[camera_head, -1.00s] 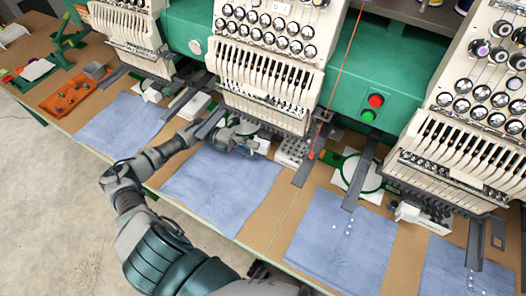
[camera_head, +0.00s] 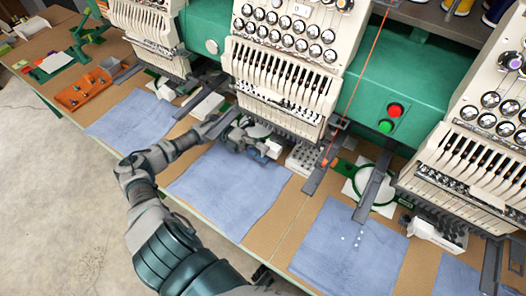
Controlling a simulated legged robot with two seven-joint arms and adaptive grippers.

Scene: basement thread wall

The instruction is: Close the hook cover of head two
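The second embroidery head from the left (camera_head: 292,62) is a cream unit with rows of round tension knobs and a row of needle levers. My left gripper (camera_head: 257,146) is under its front edge, above the machine bed. A small white and bluish part (camera_head: 272,148), perhaps the hook cover, is right at the gripper's fingertips. I cannot tell whether the fingers touch it, whether they are open or shut, or how the cover stands. The head and my gripper partly hide the hook area. My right gripper is not in view.
A blue cloth (camera_head: 228,188) lies on the table in front of the head. A bobbin tray (camera_head: 303,159) and a dark metal arm (camera_head: 325,170) are close on the right. A green housing with red and green buttons (camera_head: 392,112) and an orange parts tray (camera_head: 84,91) also show.

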